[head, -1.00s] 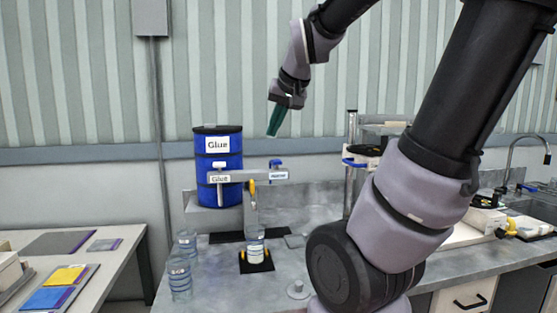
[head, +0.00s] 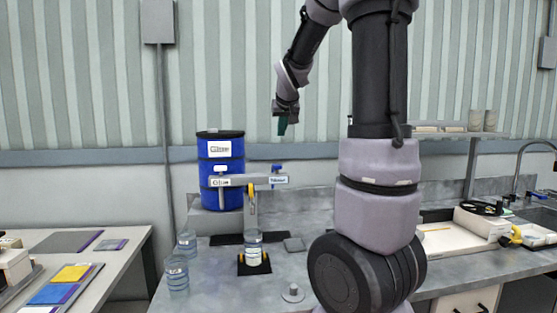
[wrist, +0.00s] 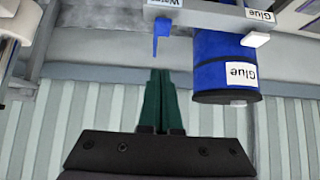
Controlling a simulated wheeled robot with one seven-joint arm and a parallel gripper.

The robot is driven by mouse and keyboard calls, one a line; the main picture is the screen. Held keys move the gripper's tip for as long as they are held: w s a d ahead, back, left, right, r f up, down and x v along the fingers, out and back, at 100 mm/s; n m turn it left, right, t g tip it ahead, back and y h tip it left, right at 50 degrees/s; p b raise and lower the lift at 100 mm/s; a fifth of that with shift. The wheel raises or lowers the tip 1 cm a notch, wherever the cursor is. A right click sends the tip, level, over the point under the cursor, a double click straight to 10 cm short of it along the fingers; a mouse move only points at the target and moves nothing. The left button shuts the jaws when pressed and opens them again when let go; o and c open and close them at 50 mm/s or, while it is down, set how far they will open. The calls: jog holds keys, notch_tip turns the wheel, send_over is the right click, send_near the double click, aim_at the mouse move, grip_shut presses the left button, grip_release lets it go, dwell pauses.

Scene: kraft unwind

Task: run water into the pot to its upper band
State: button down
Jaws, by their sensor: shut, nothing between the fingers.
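A clear pot with bands (head: 253,250) stands upright on a black pad under the spout of a grey dispenser bar (head: 232,181). The water level inside is too small to tell. The bar carries a Glue label on the left and a Water label on the right. A blue water lever (head: 277,169) stands at the bar's right end; it also shows in the wrist view (wrist: 161,38). My gripper (head: 282,130) is above the lever in the head view, fingers down. In the wrist view its green fingers (wrist: 160,75) are together and empty, apart from the lever.
A blue glue drum (head: 221,170) stands behind the bar. Two more clear jars (head: 187,243) (head: 177,273) stand left of the pot. A small grey knobbed piece (head: 292,293) is on the counter. A sink (head: 535,213) is at right, a side table (head: 110,262) at left.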

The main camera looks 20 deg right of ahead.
jog(key=shift+f, duration=0.1)
send_over(278, 166)
notch_tip(278, 166, down, 6)
jog(key=f, duration=0.1)
notch_tip(278, 166, down, 3)
jog(key=shift+r, duration=0.1)
jog(key=shift+f, duration=0.55)
